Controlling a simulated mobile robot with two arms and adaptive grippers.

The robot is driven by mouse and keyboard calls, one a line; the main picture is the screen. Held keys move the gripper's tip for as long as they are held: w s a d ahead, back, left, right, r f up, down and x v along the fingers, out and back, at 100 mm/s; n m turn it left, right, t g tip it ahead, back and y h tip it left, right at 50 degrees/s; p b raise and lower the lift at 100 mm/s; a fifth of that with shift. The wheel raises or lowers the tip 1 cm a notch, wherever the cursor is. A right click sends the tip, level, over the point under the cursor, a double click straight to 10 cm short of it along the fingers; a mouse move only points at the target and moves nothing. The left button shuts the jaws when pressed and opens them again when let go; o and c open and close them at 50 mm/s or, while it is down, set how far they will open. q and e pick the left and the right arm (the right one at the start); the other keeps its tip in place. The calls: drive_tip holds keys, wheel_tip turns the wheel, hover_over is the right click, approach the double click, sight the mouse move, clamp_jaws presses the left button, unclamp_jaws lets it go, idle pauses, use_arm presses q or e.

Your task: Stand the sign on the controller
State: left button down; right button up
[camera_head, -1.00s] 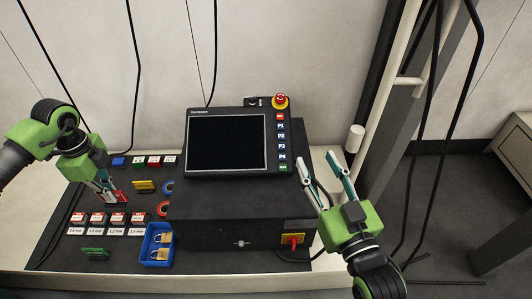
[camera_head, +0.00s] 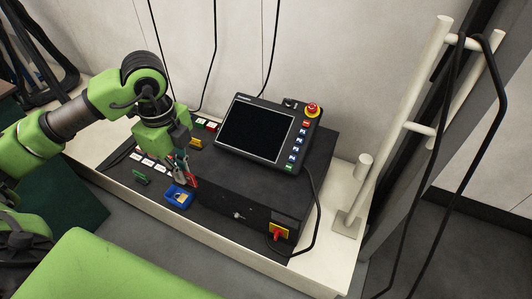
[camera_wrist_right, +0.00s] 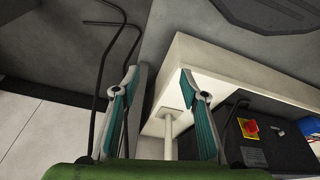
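The controller is a black box (camera_head: 318,160) on the bench in the head view, with a screen panel (camera_head: 255,130) on top. My left gripper (camera_head: 184,176) points down just left of the box, above the blue tray. It appears shut on a small red piece (camera_head: 193,181), likely the sign; the fingers partly hide it, and its lettering cannot be read. My right gripper (camera_wrist_right: 158,82) is open and empty in the right wrist view. It is away from the box, whose front corner shows at the right there.
A red emergency button (camera_head: 312,109) tops the panel. A cable hangs over the box's right side. A pale post (camera_head: 375,180) stands at right.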

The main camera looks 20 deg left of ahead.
use_arm(q)
drive_tip(key=w+f, duration=0.3)
drive_tip(key=w, duration=0.1)
drive_tip(key=w+f+b, duration=0.1)
drive_tip(key=w+f, duration=0.1)
drive_tip(key=w, duration=0.2)
drive_tip(key=w+d+f+b, duration=0.1)
drive_tip(key=w+f, duration=0.2)
drive_tip(key=w, duration=0.1)
drive_tip(key=shift+w+f, duration=0.25)
drive_tip(key=shift+f, duration=0.1)
drive_tip(key=shift+w+d+f, duration=0.1)
drive_tip(key=shift+w+f, duration=0.45)
drive_tip(key=shift+f, duration=0.1)
drive_tip(key=shift+f+b, duration=0.65)
drive_tip(key=shift+f, duration=0.85)
use_arm(e)
drive_tip(key=shift+v, duration=1.9)
drive_tip(key=shift+s, duration=0.15)
use_arm(q)
drive_tip(key=shift+f, duration=0.15)
drive_tip(key=c, duration=2.3)
unclamp_jaws()
